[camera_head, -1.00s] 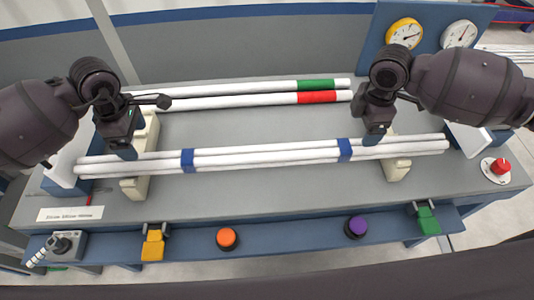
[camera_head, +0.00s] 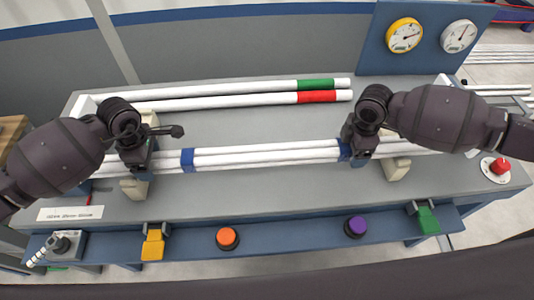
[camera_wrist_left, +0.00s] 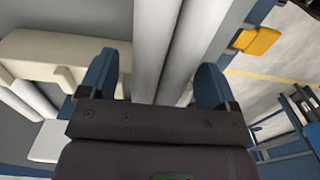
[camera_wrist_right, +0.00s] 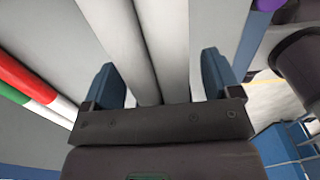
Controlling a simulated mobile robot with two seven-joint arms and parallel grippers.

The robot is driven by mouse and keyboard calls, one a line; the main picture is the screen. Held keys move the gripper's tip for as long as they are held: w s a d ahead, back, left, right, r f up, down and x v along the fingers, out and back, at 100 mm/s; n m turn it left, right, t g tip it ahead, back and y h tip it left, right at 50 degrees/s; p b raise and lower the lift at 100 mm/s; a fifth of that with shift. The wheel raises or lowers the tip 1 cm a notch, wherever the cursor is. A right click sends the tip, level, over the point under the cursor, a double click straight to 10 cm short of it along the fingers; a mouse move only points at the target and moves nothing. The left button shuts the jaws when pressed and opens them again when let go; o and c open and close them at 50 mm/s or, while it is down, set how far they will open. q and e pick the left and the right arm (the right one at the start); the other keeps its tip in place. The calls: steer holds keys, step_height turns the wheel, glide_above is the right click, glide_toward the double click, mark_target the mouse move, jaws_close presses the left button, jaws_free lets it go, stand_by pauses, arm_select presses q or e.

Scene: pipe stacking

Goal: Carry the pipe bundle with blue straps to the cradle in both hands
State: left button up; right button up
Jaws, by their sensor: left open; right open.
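The bundle of white pipes (camera_head: 265,156) lies across two cream cradle blocks on the bench. Its blue straps show at left (camera_head: 188,160) and at right (camera_head: 344,150), the right one partly hidden by my gripper. My left gripper (camera_head: 138,168) is open at the bundle's left part, over the left cream block (camera_head: 135,188). My right gripper (camera_head: 360,158) is open just right of the right strap, left of the right cream block (camera_head: 396,169). In the left wrist view (camera_wrist_left: 154,80) and right wrist view (camera_wrist_right: 160,80), pipes run between spread blue fingers.
Two more white pipes lie behind, one with a green band (camera_head: 315,85), one with a red band (camera_head: 317,97). Orange (camera_head: 228,238) and purple (camera_head: 356,227) buttons and yellow (camera_head: 153,246) and green (camera_head: 427,220) clips line the front ledge. A red knob (camera_head: 500,166) is at right.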

arm_select(q)
jaws_close()
arm_select(e)
jaws_close()
arm_select(q)
steer(key=shift+r, duration=0.25)
arm_select(e)
steer(key=shift+r, duration=0.25)
